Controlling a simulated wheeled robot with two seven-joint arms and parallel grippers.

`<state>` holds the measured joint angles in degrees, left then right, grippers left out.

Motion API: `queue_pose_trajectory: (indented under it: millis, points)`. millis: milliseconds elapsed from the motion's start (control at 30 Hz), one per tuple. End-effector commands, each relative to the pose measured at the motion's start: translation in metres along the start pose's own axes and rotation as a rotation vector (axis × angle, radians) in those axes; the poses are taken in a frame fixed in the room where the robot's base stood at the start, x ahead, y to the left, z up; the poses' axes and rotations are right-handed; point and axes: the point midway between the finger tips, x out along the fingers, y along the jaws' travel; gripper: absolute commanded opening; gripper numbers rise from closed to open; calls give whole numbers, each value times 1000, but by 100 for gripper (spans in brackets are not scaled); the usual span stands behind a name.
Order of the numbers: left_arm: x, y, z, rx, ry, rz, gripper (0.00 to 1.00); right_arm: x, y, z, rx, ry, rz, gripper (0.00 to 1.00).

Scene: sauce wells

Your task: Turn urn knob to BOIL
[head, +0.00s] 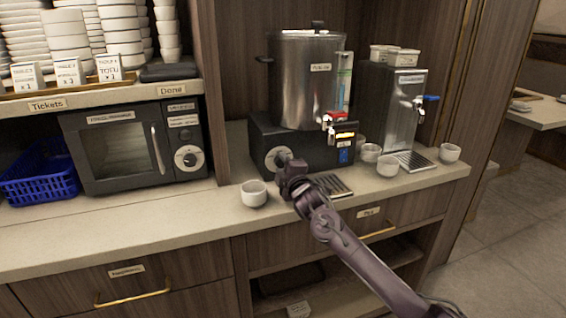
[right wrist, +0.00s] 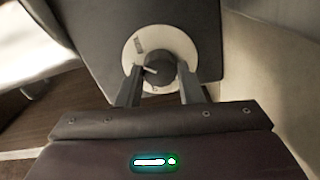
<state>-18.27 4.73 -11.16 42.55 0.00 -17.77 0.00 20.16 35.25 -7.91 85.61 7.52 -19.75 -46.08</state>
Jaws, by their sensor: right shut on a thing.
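The metal urn (head: 306,85) stands on a black base (head: 315,147) on the counter. Its knob (head: 279,158) is a dark knob on a pale round dial at the left of the base front. In the right wrist view the knob (right wrist: 158,72) shows a light pointer line directed left, on the pale dial (right wrist: 135,50); the dial's marks are too small to read. My right gripper (head: 286,168) is at the knob. In the right wrist view its fingers (right wrist: 160,88) are on both sides of the knob, shut on it. My left gripper is not in view.
A white cup (head: 254,194) stands on the counter just left of my right gripper. A drip tray (head: 330,186) lies below the urn's red tap (head: 328,122). A microwave (head: 135,145) is at the left. Several cups and a metal dispenser (head: 391,110) are at the right.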

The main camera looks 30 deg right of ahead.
Motion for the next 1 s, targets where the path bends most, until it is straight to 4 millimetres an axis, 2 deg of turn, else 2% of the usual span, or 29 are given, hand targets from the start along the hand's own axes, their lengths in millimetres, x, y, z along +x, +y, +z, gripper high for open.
queue_pose_trajectory:
  millis: [400,967,1000]
  points:
    - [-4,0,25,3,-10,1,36,0,-1,1,196,-2,-4,11]
    - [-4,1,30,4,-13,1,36,0,-2,0,225,-1,-4,11]
    - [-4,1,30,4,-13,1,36,0,-2,0,225,-1,-4,36]
